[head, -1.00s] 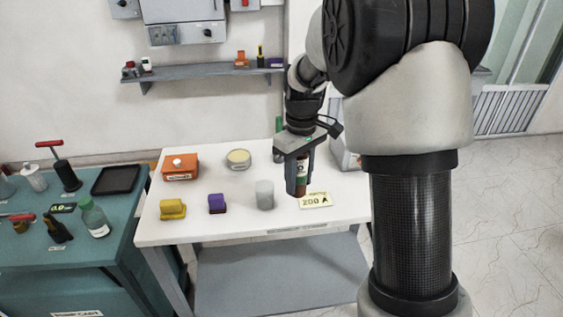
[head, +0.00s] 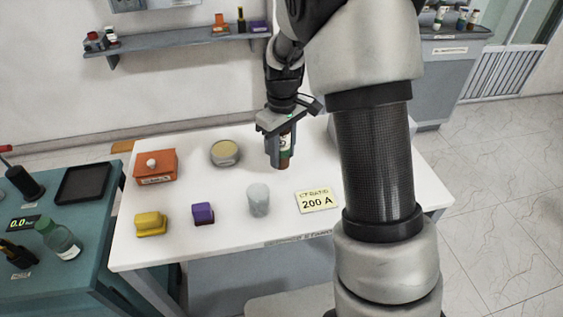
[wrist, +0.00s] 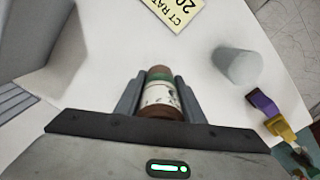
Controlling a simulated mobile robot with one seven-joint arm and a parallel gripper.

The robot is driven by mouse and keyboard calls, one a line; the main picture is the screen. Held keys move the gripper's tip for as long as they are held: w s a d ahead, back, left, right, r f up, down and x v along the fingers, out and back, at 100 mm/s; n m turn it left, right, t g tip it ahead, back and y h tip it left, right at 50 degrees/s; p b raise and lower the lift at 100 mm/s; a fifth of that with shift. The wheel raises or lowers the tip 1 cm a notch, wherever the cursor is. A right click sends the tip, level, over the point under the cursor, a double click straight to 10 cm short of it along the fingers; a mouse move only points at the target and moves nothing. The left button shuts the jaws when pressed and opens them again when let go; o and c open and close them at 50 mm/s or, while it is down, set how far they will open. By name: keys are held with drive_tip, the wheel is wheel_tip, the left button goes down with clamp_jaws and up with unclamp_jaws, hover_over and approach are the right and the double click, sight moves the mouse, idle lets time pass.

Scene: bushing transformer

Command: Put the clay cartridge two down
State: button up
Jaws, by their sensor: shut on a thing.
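My gripper (head: 281,158) is shut on the clay cartridge (head: 287,143), a small cylinder with brown ends, a green band and a white label. In the wrist view the cartridge (wrist: 160,95) sits between my two grey fingers (wrist: 160,98). Part of it is hidden by the fingers in the head view. I cannot tell its exact height over the table.
A teal bench (head: 75,262) stands at left.

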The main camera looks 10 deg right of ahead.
sight(282, 163)
drive_tip(key=shift+w+f, duration=0.1)
drive_tip(key=shift+f, duration=1.9)
drive_tip(key=shift+f, duration=0.15)
drive_tip(key=o, duration=1.2)
